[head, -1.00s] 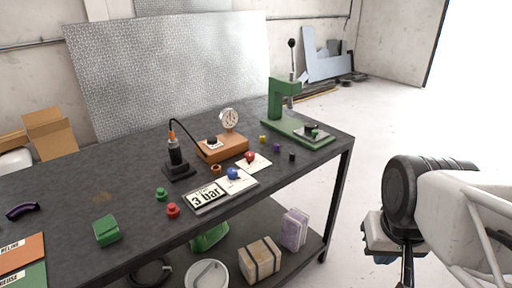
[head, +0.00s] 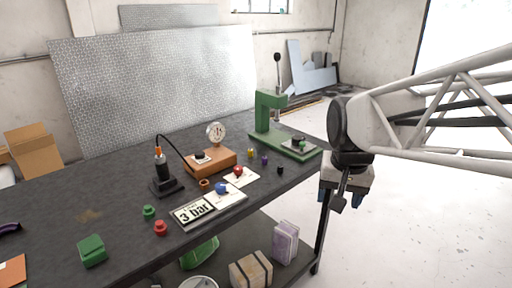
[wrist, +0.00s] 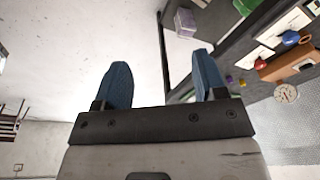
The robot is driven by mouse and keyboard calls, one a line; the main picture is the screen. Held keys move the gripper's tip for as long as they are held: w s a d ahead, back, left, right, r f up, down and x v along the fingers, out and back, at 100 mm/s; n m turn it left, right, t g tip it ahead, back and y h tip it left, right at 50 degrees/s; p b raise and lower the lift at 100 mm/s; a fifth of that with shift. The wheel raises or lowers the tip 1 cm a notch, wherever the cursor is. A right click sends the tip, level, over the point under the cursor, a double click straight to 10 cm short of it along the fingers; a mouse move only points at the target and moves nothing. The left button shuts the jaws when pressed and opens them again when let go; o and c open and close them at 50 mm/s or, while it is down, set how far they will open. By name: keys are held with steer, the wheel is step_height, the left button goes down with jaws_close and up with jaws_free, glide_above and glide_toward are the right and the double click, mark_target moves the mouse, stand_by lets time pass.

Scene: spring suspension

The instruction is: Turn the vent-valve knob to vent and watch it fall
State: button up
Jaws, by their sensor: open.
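A brown block (head: 211,162) with a round dial gauge (head: 216,133) sits on the dark bench. A small black-and-white part (head: 199,158) is on its top; I cannot tell whether it is the vent-valve knob. A hose runs from the block to a black cylinder with an orange top (head: 161,171). A red knob (head: 238,171) and a blue knob (head: 222,188) are on white cards in front. My gripper (head: 340,203) hangs off the bench's right end, apart from everything. The wrist view shows its blue fingers (wrist: 163,85) spread and empty, with the gauge (wrist: 286,93) to the right.
A green press (head: 270,125) stands at the bench's right end. A "3 bar" sign (head: 193,212), a green knob (head: 149,212), a red knob (head: 160,228) and a green box (head: 92,250) lie along the front. The bench's left middle is mostly clear.

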steer(key=w+a+m, duration=0.2)
steer(key=w+a, duration=0.3)
steer(key=w, duration=0.7)
steer(key=m+g, duration=0.2)
steer(key=m, duration=0.2)
glide_above(238, 168)
steer(key=f, duration=1.1)
steer(key=shift+d+f, duration=0.2)
steer(key=shift+f, duration=0.15)
steer(key=shift+w+a+f+m, duration=0.2)
steer(key=shift+m, duration=0.1)
steer(key=shift+f, duration=0.1)
steer(key=shift+f, duration=3.8)
steer(key=c, duration=0.9)
